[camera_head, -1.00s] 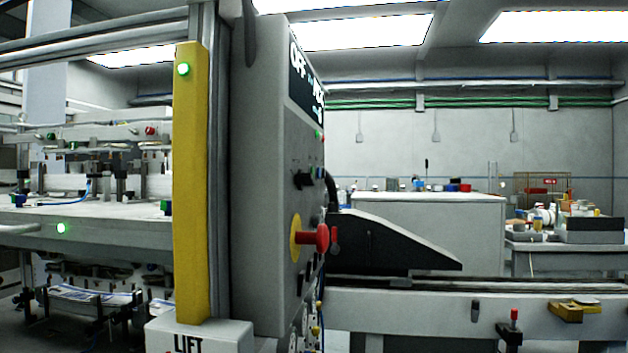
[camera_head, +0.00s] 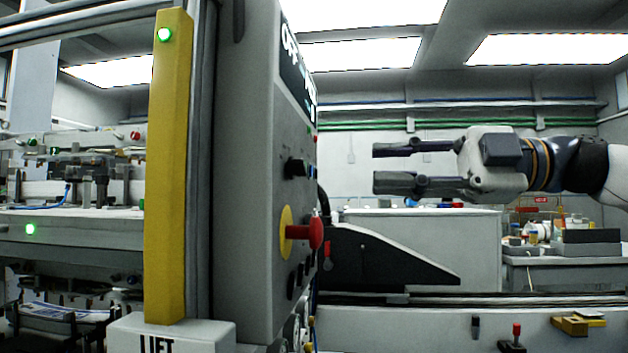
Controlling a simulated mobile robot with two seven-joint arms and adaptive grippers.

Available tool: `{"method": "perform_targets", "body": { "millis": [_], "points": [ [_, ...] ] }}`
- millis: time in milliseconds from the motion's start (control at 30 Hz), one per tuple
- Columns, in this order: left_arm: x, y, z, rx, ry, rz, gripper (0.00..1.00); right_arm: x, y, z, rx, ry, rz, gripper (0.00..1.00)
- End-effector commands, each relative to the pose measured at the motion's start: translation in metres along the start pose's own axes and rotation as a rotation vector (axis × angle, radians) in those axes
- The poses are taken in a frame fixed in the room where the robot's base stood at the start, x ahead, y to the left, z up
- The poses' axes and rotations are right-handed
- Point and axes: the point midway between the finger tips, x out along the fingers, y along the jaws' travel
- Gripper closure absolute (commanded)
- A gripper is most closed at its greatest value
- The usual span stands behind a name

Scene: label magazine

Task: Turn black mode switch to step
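The black mode switch (camera_head: 295,167) is most likely the black knob on the grey control panel (camera_head: 245,200), above the red button. The panel is seen at a steep angle, so the switch's setting cannot be read. My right gripper (camera_head: 374,167) comes in from the right, with its fingers pointing left toward the panel face. Its two fingers are apart with nothing between them. It is in the air to the right of the switch, with a gap between them. My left gripper is not in view.
A red mushroom button (camera_head: 315,234) on a yellow disc sticks out of the panel below the switch. A yellow post (camera_head: 168,180) stands to the left. A black sloped guard (camera_head: 375,262) and a conveyor rail lie below my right gripper.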

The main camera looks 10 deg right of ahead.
Motion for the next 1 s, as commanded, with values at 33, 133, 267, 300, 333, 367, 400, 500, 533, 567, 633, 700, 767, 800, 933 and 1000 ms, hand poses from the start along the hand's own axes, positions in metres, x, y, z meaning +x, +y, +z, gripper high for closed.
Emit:
{"method": "perform_targets", "body": {
  "millis": [33, 133, 267, 300, 333, 367, 400, 500, 533, 567, 633, 700, 767, 800, 933, 1000],
  "points": [
    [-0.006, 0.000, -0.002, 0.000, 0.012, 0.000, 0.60, 0.014, 0.003, -0.005, -0.005, 0.004, -0.004, 0.73],
    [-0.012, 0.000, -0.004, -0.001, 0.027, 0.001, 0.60, 0.041, 0.003, -0.005, -0.005, 0.004, -0.003, 0.73],
    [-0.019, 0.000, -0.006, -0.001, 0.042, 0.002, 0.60, 0.070, 0.003, -0.005, -0.003, 0.002, -0.003, 0.73],
    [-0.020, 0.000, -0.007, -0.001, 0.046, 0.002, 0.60, 0.076, 0.003, -0.004, -0.003, 0.001, -0.001, 0.73],
    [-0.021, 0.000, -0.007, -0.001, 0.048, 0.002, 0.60, 0.081, 0.003, -0.004, -0.002, 0.001, -0.002, 0.73],
    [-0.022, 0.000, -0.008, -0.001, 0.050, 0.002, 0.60, 0.084, 0.002, -0.004, -0.001, 0.001, -0.002, 0.73],
    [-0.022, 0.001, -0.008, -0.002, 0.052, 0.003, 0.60, 0.088, 0.002, -0.003, 0.000, 0.001, -0.001, 0.73],
    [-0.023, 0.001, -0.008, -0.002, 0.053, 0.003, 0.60, 0.093, 0.001, -0.002, 0.003, 0.000, -0.001, 0.73],
    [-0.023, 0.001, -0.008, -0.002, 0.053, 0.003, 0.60, 0.094, 0.000, -0.001, 0.003, 0.000, -0.001, 0.73],
    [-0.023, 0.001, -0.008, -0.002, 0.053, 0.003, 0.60, 0.094, 0.000, -0.001, 0.003, 0.000, -0.001, 0.73],
    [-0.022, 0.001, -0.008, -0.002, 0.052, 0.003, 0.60, 0.094, 0.000, 0.000, 0.004, -0.001, -0.001, 0.73],
    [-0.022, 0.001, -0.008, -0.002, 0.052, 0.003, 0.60, 0.094, 0.000, 0.000, 0.004, -0.001, -0.001, 0.73],
    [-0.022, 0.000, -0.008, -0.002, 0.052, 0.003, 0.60, 0.094, 0.000, 0.000, 0.004, -0.001, -0.001, 0.82],
    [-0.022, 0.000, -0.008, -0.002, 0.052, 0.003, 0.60, 0.094, 0.000, 0.000, 0.004, -0.001, -0.001, 0.91],
    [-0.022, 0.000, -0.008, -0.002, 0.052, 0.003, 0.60, 0.093, 0.000, -0.001, 0.004, 0.000, -0.001, 1.00],
    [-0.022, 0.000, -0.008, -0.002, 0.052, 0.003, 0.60, 0.093, 0.000, -0.001, 0.004, 0.000, -0.001, 1.00]
  ]
}}
